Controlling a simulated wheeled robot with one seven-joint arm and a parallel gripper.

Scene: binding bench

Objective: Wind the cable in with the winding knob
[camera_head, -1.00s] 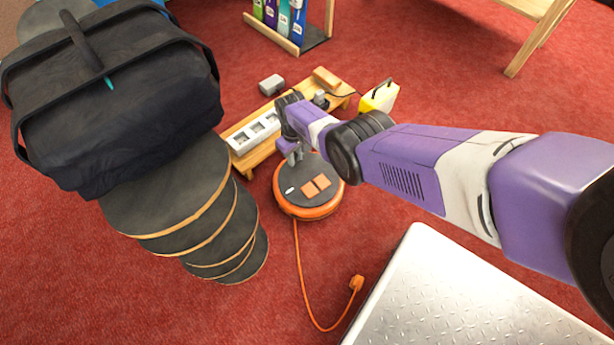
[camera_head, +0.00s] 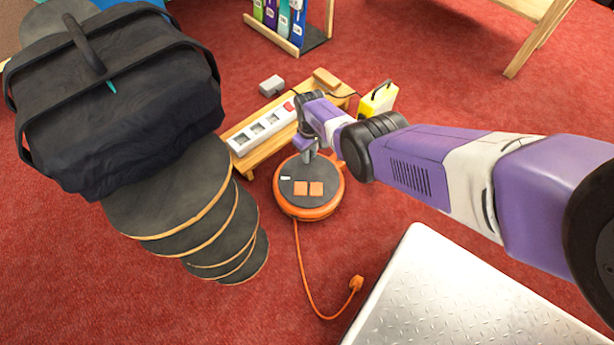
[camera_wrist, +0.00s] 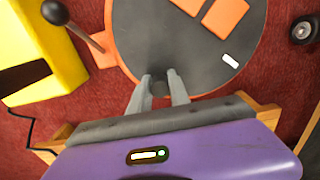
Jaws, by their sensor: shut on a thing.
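The cable reel (camera_head: 309,200) is a round orange drum with a dark grey top, lying flat on the red carpet. Its top carries two orange squares and a small white mark. The reel also shows in the wrist view (camera_wrist: 190,48). The winding knob (camera_wrist: 160,88) is a small dark post near the edge of the reel's top. My gripper (camera_wrist: 160,84) is shut on the knob, with a finger on each side; in the head view my gripper (camera_head: 308,158) is at the reel's far edge. The orange cable (camera_head: 301,270) runs out toward the front and ends in an orange plug (camera_head: 356,283).
A low wooden bench (camera_head: 243,167) with a white socket strip (camera_head: 262,130) stands just behind the reel. A yellow box (camera_head: 378,99) with a dark handle is at the right. A silver plate (camera_head: 480,300) lies front right.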

